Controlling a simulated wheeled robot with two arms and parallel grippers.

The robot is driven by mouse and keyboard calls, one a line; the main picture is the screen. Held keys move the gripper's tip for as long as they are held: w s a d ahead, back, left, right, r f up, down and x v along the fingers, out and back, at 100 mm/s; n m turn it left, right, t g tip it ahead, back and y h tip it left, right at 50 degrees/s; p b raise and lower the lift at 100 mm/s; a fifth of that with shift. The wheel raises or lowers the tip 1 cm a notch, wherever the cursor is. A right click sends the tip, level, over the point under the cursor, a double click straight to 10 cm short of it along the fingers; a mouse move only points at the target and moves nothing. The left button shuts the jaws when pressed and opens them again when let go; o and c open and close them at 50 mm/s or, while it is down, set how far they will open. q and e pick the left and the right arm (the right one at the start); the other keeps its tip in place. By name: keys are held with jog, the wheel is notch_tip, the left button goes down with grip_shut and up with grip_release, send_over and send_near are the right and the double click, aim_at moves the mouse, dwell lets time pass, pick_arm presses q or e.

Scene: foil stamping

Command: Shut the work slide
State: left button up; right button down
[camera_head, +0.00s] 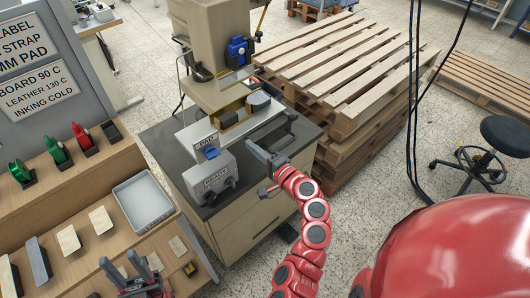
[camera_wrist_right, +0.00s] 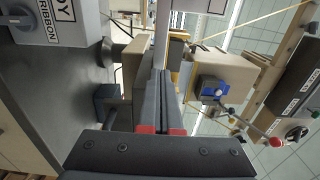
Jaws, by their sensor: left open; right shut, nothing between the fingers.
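The stamping machine (camera_head: 222,95) stands on a dark-topped cabinet in the middle of the head view. Its work slide (camera_head: 240,128) appears as a pale plate low at the machine's front, with dark parts on it and a bar at its right end. How far it stands out is hard to tell. My right gripper (camera_head: 256,152) is shut and empty, just in front of the slide; contact is unclear. In the right wrist view its closed fingers (camera_wrist_right: 162,100) point toward the machine. My left gripper (camera_head: 131,272) is open and empty over the wooden bench at lower left.
A grey control box (camera_head: 212,178) marked READY stands left of my right gripper. A pallet stack (camera_head: 345,75) rises close on the right. The bench holds a grey tray (camera_head: 143,201), pale blanks and coloured tools. A stool (camera_head: 505,135) stands at far right.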

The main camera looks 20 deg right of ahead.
jog(key=shift+p+x, duration=0.4)
jog(key=shift+x, duration=1)
jog(key=shift+w, duration=0.1)
jog(key=b+x, duration=0.8)
jog(key=x, duration=0.9)
jog(key=shift+f, duration=0.2)
jog(key=shift+r, duration=0.2)
jog(key=shift+r, duration=0.15)
